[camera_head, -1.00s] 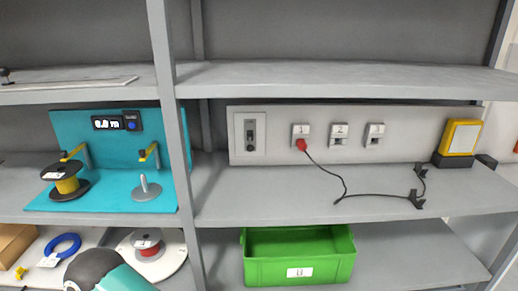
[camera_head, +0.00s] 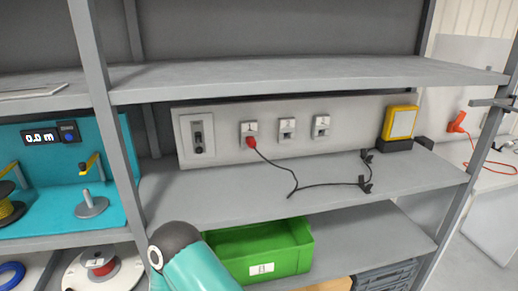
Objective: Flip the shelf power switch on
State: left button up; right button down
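The power switch (camera_head: 198,136) is a dark lever in a light grey plate at the left end of the grey panel (camera_head: 225,123) at the back of the middle shelf. Its lever position is too small to tell. A red plug (camera_head: 252,142) sits in the leftmost of three sockets beside it, with a black cable running across the shelf. A teal and dark grey part of my arm shows at the bottom, in front of the green bin. Neither gripper is visible.
A yellow-framed lamp (camera_head: 400,122) stands at the panel's right end. The green bin (camera_head: 300,252) is on the lower shelf. A grey upright post (camera_head: 97,110) stands left of the switch bay. The middle shelf (camera_head: 215,200) in front of the switch is clear.

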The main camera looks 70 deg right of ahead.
aim_at(199, 150)
jog(key=u, duration=0.95)
jog(key=i, duration=0.1)
jog(key=z, duration=2.15)
jog(key=k, duration=0.6)
jog(key=z, duration=0.2)
jog(key=i, duration=0.3)
jog(key=z, duration=0.05)
